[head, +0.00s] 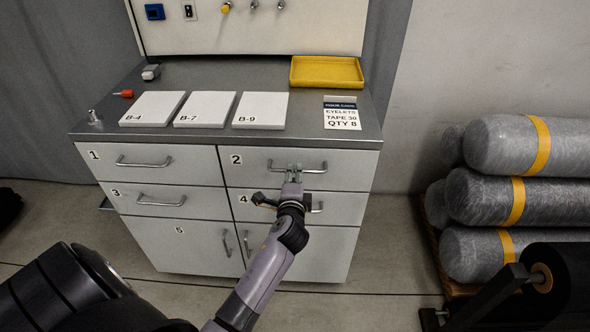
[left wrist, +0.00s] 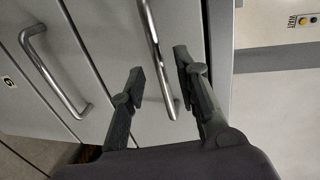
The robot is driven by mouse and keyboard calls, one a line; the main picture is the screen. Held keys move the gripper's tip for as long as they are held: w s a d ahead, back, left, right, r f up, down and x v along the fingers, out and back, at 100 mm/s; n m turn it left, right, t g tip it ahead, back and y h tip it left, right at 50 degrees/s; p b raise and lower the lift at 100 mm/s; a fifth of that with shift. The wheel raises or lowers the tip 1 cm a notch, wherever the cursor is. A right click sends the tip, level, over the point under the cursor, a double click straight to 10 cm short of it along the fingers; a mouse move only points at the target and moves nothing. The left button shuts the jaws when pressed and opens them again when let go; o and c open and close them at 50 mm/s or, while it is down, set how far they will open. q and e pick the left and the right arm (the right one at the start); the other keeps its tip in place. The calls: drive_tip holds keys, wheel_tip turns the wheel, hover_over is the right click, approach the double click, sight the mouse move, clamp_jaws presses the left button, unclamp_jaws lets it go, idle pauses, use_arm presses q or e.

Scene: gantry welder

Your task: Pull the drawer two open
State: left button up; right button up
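Drawer two (head: 250,176), marked 2, is the upper right drawer of a grey cabinet. Its front looks flush and shut. Its metal bar handle (head: 315,171) runs across the front; part of it is hidden by my gripper. My left gripper (head: 293,172) is at the middle of this handle. In the left wrist view, a handle bar (left wrist: 156,58) passes between the two parted fingertips of the left gripper (left wrist: 160,65), with gaps visible on both sides. Whether the fingers reach around the bar or stop just in front of it is unclear. My right gripper is not in view.
Drawer four's handle (head: 317,207) is partly hidden behind my left arm. Drawers one (head: 190,172) and three (head: 190,205) are on the left. The cabinet top holds white pads (head: 260,110) and a yellow tray (head: 327,72). Grey rolls (head: 525,200) are stacked at right.

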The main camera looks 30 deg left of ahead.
use_arm(q)
drive_tip(key=shift+x, duration=1.75)
drive_tip(key=shift+c, duration=0.5)
clamp_jaws()
